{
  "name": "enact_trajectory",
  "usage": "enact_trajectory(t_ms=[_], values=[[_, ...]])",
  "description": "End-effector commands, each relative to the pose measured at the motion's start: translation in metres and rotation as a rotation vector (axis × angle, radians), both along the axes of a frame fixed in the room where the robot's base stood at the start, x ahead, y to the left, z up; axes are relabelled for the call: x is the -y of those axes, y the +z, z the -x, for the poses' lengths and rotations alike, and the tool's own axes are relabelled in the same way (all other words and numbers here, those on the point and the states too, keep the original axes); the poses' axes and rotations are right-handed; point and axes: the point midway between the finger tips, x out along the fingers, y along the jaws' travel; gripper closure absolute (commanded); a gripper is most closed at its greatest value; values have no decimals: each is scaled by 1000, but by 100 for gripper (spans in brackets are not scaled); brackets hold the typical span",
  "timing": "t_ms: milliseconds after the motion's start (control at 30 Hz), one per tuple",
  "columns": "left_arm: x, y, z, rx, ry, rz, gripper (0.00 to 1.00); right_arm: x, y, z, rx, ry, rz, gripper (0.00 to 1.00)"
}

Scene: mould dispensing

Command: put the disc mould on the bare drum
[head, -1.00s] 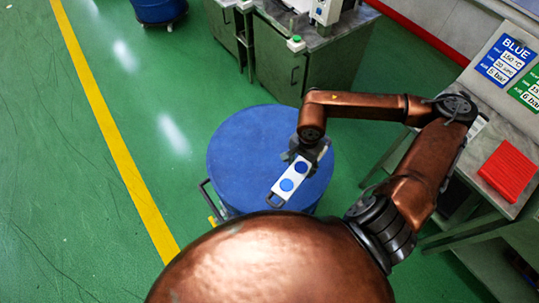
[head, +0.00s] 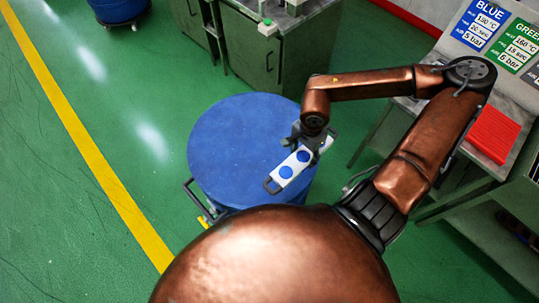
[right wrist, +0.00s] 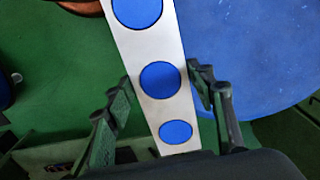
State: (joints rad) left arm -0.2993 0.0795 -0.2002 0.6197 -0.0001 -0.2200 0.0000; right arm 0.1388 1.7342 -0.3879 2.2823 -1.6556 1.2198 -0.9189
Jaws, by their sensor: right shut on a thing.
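The disc mould is a long white plate (head: 295,165) with blue discs along it and a dark handle at its near end. My right gripper (head: 312,142) is shut on the disc mould, which lies across the right part of the drum top in the head view. The bare drum (head: 230,140) is blue, with an empty top. In the right wrist view the mould (right wrist: 148,50) passes between the two fingers (right wrist: 160,82), and the drum (right wrist: 255,55) shows to the right. I cannot tell the height of the mould above the drum. My left gripper is out of view.
A green cabinet (head: 262,65) stands behind the drum. At right, a bench holds a red tray (head: 494,134) and blue and green signs (head: 478,25). Another blue drum (head: 117,10) stands far left. A yellow line (head: 75,125) crosses open green floor.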

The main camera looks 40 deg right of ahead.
Motion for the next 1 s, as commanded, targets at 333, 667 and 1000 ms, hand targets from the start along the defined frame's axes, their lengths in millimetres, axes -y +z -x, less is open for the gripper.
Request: enact_trajectory(t_ms=[333, 667, 1000], values=[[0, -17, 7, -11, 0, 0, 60, -25, -23, -51, 5, 2, -4, 100], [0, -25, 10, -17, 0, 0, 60, -42, -68, -87, 2, 2, -2, 100], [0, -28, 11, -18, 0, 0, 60, -47, -85, -99, 1, 0, 1, 100]])
